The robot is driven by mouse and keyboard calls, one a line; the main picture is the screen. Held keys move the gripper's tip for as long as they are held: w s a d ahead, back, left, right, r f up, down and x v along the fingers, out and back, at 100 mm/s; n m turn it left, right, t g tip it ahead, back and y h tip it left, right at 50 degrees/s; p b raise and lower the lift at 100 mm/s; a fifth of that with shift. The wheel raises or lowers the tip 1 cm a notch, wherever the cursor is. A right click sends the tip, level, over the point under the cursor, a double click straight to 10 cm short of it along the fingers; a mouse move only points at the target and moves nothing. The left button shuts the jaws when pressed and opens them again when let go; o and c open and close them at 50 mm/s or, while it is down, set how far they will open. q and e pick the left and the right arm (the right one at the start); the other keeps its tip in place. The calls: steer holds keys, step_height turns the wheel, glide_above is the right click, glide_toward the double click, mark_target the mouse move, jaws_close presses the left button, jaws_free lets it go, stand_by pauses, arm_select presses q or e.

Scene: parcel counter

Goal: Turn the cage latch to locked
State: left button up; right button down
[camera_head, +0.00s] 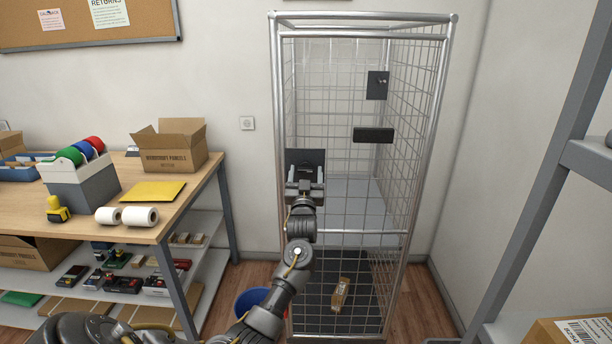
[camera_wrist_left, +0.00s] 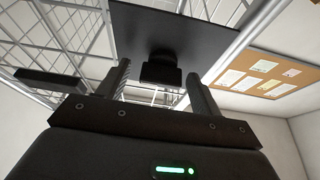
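The wire cage (camera_head: 412,150) stands upright in the middle of the head view. A dark plate (camera_head: 305,157) sits at its front left side, partly hidden by my left gripper (camera_head: 305,180). In the left wrist view, this plate (camera_wrist_left: 205,32) carries a dark knob-like latch part (camera_wrist_left: 160,72). My left gripper (camera_wrist_left: 158,88) is open, with one finger on each side of the knob and visible gaps between. The knob's turn position is not clear. My right gripper is not in view.
A black bar (camera_head: 373,135) and small dark plate (camera_head: 377,85) are on the cage's right. A small parcel (camera_head: 340,294) lies inside.

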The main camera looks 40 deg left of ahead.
arm_select(q)
steer(key=shift+s+f, duration=0.1)
steer(key=shift+s, duration=0.1)
steer(key=b+v, duration=0.2)
steer(key=v, duration=0.8)
steer(key=shift+d+b, duration=0.25)
steer(key=shift+b, duration=0.1)
